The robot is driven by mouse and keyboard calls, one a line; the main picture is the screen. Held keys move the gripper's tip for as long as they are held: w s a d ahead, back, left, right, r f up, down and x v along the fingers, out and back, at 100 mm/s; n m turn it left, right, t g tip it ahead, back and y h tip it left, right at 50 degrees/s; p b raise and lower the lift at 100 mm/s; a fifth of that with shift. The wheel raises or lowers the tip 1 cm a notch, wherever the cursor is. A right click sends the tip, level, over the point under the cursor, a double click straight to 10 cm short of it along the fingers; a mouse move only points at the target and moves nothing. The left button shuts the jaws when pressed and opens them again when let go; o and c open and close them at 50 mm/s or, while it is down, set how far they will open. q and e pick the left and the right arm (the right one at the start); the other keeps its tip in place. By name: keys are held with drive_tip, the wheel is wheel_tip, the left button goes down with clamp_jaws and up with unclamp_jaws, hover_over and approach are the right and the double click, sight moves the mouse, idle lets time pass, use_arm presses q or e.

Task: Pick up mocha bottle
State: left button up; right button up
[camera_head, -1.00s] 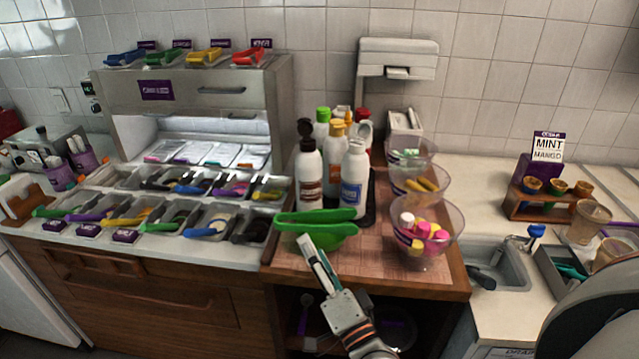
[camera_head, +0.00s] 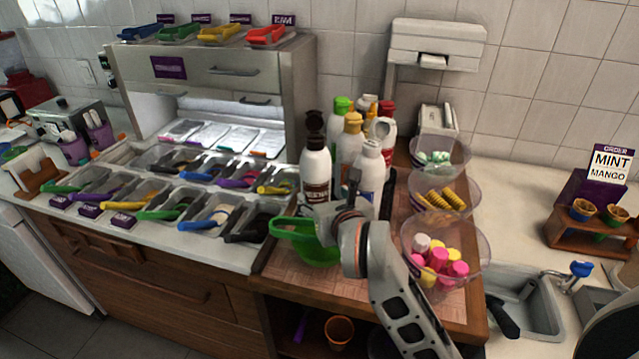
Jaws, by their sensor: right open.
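The mocha bottle appears to be the white bottle with a dark brown cap and brown label (camera_head: 316,165). It stands upright at the front left of a bottle cluster on the wooden counter. Its label text is too small to read. My left gripper is not in view.
A white-capped bottle (camera_head: 369,170) and a yellow-capped bottle (camera_head: 350,145) stand close on the right. Clear bowls of toppings, including a front bowl (camera_head: 470,240), line the right side. Topping trays fill the left counter.

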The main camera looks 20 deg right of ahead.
sight(320, 191)
drive_tip(key=shift+w+a+f, duration=0.2)
drive_tip(key=shift+w, duration=0.25)
drive_tip(key=shift+w+f, duration=0.1)
drive_tip(key=shift+w, duration=0.3)
drive_tip(key=x, duration=0.6)
drive_tip(key=shift+s+d+f+p, duration=0.2)
drive_tip(key=shift+f+p, duration=0.1)
drive_tip(key=shift+p, duration=0.1)
drive_tip(key=shift+c, duration=0.3)
drive_tip(key=c, duration=0.8)
drive_tip(key=shift+r, duration=0.25)
